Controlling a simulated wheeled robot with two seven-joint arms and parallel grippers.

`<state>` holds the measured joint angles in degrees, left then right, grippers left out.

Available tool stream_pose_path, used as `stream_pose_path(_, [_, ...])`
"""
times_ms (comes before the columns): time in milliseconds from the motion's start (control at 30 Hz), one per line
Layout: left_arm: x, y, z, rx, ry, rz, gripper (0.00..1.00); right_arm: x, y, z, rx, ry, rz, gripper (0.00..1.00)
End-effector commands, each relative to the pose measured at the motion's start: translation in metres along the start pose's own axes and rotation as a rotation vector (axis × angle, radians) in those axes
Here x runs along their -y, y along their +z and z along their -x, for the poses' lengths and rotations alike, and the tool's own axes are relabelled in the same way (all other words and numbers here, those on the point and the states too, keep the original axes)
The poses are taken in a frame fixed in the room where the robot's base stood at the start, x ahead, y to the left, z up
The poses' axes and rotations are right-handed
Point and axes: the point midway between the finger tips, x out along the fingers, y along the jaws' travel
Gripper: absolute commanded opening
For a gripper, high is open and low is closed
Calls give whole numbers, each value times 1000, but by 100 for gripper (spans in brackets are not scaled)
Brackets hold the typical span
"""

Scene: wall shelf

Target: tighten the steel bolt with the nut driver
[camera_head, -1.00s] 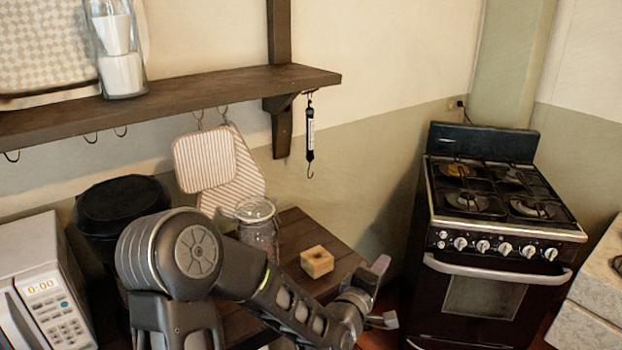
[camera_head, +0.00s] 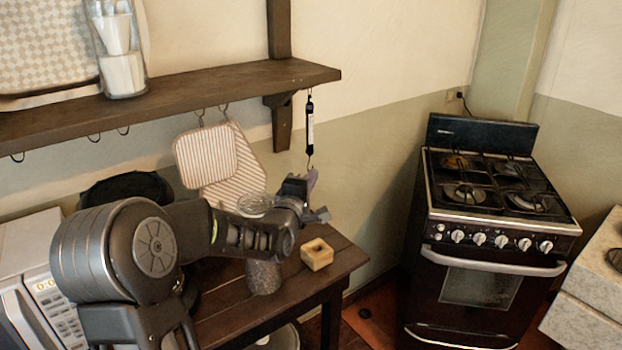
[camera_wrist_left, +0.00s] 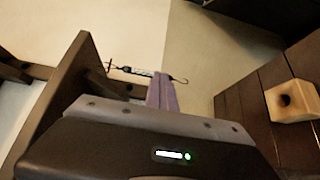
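I cannot make out a nut driver or a steel bolt in either view. A small pale wooden block (camera_head: 318,257) with a dark hole in its top sits at the right of the dark wooden table. It also shows in the left wrist view (camera_wrist_left: 294,100). My left gripper (camera_head: 312,179) is above the table, up and left of the block and clear of it. In the left wrist view its two purple fingers (camera_wrist_left: 162,92) lie side by side, looking shut, with nothing visible between them. My right gripper is out of view.
A hook scale (camera_head: 310,128) hangs from the wall shelf (camera_head: 200,95), its hook close to my left fingers in the picture. A glass jar (camera_head: 263,276) stands on the table (camera_head: 235,318) below my arm. The stove (camera_head: 490,230) stands to the right.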

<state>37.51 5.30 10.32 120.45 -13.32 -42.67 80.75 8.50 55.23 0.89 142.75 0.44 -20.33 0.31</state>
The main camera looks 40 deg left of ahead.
Motion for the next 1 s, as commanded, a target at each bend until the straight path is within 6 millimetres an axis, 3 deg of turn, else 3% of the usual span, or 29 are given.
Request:
stream_pose_path(700, [52, 1, 0, 1, 0, 0, 0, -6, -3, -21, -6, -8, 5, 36])
stream_pose_path(1000, [58, 1, 0, 1, 0, 0, 0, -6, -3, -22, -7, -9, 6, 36])
